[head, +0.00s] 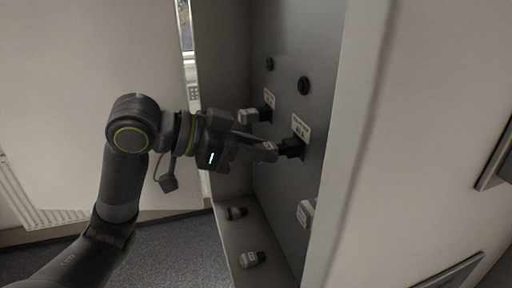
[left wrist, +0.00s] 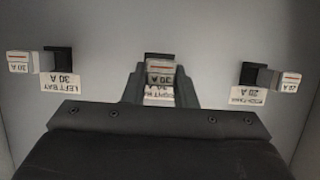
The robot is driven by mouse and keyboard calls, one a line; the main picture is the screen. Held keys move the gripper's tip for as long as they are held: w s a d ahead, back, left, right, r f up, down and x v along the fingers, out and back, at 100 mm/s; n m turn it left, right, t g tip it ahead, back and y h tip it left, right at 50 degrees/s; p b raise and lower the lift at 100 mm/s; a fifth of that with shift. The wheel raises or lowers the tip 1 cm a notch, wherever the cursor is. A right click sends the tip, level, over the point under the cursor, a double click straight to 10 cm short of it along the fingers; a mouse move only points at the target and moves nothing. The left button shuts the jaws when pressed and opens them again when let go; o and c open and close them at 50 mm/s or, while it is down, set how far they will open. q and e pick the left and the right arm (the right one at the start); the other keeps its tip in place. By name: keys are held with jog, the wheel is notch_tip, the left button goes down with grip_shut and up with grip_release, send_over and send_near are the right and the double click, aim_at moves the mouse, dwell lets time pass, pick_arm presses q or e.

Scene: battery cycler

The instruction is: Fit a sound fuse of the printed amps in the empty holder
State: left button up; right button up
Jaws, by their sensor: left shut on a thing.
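My left gripper (head: 268,150) is shut on a white-capped fuse (left wrist: 160,72) with a red line and a 30 A mark. The fuse is in front of the middle black holder (head: 291,148), lined up with it; I cannot tell how deep it sits. The label (left wrist: 158,96) by this holder is partly hidden by the gripper and seems to read right bay, 30 A. Two loose fuses, one farther back (head: 236,212) and one nearer (head: 252,259), lie on the cabinet floor. My right gripper is not in view.
A 30 A fuse (left wrist: 19,63) sits in the left bay holder (left wrist: 57,60). A 20 A fuse (left wrist: 291,81) sits in the holder (left wrist: 249,74) on the other side. Round black fittings (head: 304,86) are above. The cabinet's near side wall (head: 345,150) bounds the space.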

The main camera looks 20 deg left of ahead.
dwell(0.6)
pick_arm(q)
jog(key=shift+w+d, duration=0.45)
jog(key=shift+d, duration=0.2)
dwell(0.5)
jog(key=o, duration=1)
jog(key=shift+a, duration=0.1)
jog(key=shift+b+v, duration=4.4)
jog(key=shift+v, duration=4.35)
